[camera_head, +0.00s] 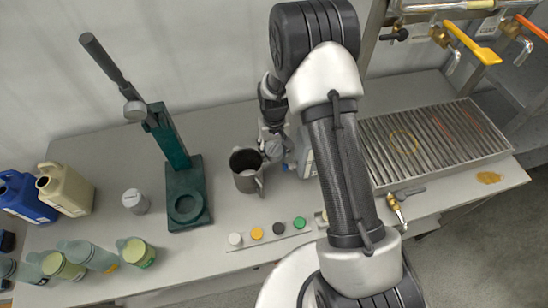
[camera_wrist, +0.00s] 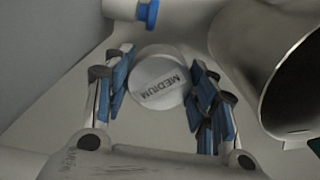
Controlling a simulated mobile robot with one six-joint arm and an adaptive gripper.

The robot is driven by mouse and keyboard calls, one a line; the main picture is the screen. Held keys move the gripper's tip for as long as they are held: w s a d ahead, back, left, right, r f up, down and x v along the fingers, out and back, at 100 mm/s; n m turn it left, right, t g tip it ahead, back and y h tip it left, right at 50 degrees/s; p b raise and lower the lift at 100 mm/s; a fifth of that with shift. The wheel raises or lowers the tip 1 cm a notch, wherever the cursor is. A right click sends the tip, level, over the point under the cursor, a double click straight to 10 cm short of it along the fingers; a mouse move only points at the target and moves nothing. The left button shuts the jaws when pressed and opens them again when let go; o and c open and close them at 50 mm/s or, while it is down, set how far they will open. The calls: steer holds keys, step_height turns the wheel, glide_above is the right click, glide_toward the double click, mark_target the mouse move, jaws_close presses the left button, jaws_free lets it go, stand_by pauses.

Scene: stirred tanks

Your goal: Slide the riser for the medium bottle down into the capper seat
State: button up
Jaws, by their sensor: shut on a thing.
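The riser (camera_wrist: 160,78) is a pale round piece marked MEDIUM, seen end-on in the wrist view. My gripper (camera_wrist: 163,92) is shut on it, with blue-padded fingers on either side. In the head view my gripper (camera_head: 276,147) is just right of the metal jug, and the riser cannot be made out there. The capper (camera_head: 178,165) is a dark green stand with a raised lever, left of the jug. Its round seat (camera_head: 187,207) is at the front of its base and looks empty. My gripper is well to the right of the seat.
The metal jug (camera_head: 247,172) stands between my gripper and the capper; it also fills the right of the wrist view (camera_wrist: 265,55). A small grey cylinder (camera_head: 136,201) stands left of the capper. Coloured caps (camera_head: 257,233) lie in front. A slatted drain tray (camera_head: 435,140) is right.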

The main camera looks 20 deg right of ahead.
mark_target(274, 157)
steer(key=shift+f+b, duration=0.3)
steer(key=shift+f, duration=1.9)
steer(key=shift+f, duration=0.25)
steer(key=o, duration=1.1)
steer(key=shift+o, duration=0.2)
steer(key=shift+r, duration=0.1)
